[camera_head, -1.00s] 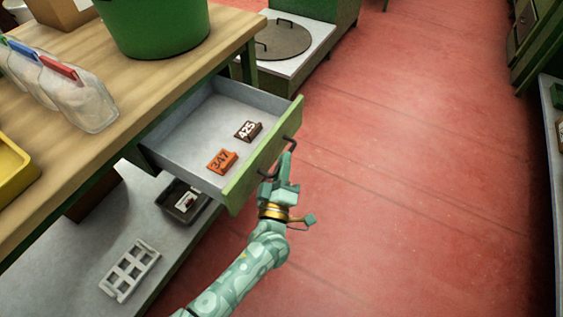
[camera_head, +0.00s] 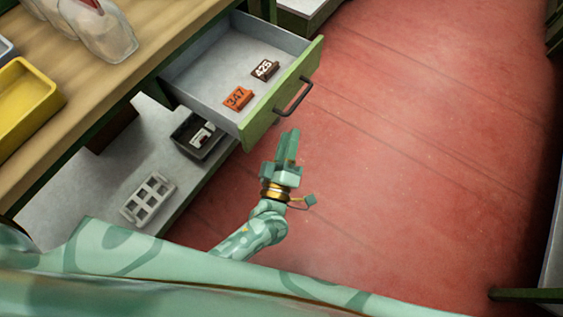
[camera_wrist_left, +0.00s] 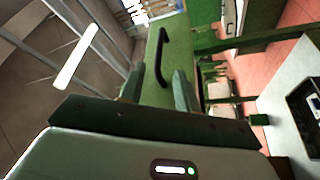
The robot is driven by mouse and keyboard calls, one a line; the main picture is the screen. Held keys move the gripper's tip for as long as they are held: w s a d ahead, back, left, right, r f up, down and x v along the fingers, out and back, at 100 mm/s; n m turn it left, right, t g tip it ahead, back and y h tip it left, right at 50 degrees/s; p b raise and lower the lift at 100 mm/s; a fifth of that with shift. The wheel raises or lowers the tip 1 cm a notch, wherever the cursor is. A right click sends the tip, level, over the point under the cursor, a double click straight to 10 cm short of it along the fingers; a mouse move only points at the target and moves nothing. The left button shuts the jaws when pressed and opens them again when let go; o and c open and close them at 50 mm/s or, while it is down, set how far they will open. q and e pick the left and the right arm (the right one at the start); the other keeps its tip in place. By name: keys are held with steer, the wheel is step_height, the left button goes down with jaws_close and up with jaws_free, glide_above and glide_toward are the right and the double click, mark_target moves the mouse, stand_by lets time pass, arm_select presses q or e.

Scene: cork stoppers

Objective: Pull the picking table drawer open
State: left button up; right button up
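The picking table drawer (camera_head: 262,124) stands pulled out from under the wooden table top, with its grey inside showing. Its green front carries a dark bar handle (camera_head: 298,101). The handle also shows in the left wrist view (camera_wrist_left: 161,58), ahead of the fingers. My left gripper (camera_head: 288,133) is off the handle, in front of the drawer and toward the picture bottom. Its two fingers (camera_wrist_left: 158,80) stand apart with nothing between them. My right gripper is not in view.
An orange block marked 347 (camera_head: 238,97) and a brown block marked 425 (camera_head: 265,70) lie in the drawer. A lower shelf (camera_head: 90,185) holds a dark tray (camera_head: 190,148) and a grey rack (camera_head: 148,199). The red floor (camera_head: 420,150) beside the drawer is clear.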

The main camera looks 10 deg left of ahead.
arm_select(q)
steer(key=v, duration=0.6)
steer(key=shift+s+p, duration=0.3)
steer(key=shift+s, duration=0.05)
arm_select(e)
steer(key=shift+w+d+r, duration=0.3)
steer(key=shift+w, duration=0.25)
arm_select(q)
steer(key=shift+f, duration=0.15)
